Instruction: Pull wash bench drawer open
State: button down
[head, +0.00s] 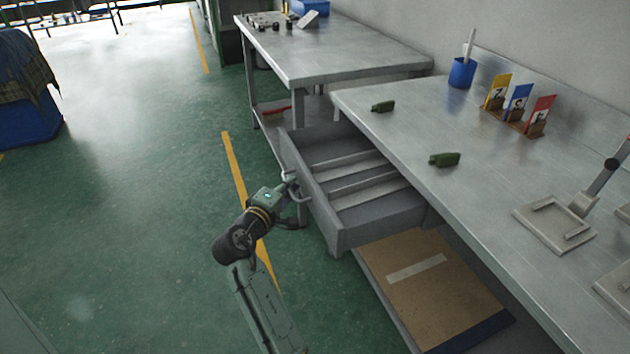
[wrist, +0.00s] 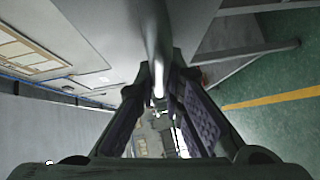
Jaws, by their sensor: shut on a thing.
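The wash bench drawer (head: 345,235) is pulled out from under the metal bench (head: 400,135) in the head view. Its inside shows, with raised dividers and no loose items that I can see. My gripper (head: 292,188) is at the drawer's front face, shut on the drawer handle (head: 289,178). In the wrist view the handle bar (wrist: 158,70) runs between my gripper's two fingers (wrist: 160,95). The fingers hide part of the handle.
A brown board (head: 430,285) lies below the drawer. On the bench are two green pieces (head: 445,160), a blue cup (head: 462,72), coloured cards (head: 518,103) and a press-like tool (head: 555,225). A second table (head: 340,50) stands behind.

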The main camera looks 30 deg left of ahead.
jog(key=s+a, duration=0.4)
jog(key=s, duration=0.1)
jog(key=shift+s+a, duration=0.35)
jog(key=shift+s, duration=0.05)
jog(key=c, duration=1.7)
grip_release()
jog(key=shift+s, duration=0.1)
jog(key=s, duration=0.4)
jog(key=s+d+r, duration=0.1)
jog(key=s, duration=0.6)
jog(key=shift+s+d+r, duration=0.3)
jog(key=shift+s, duration=0.05)
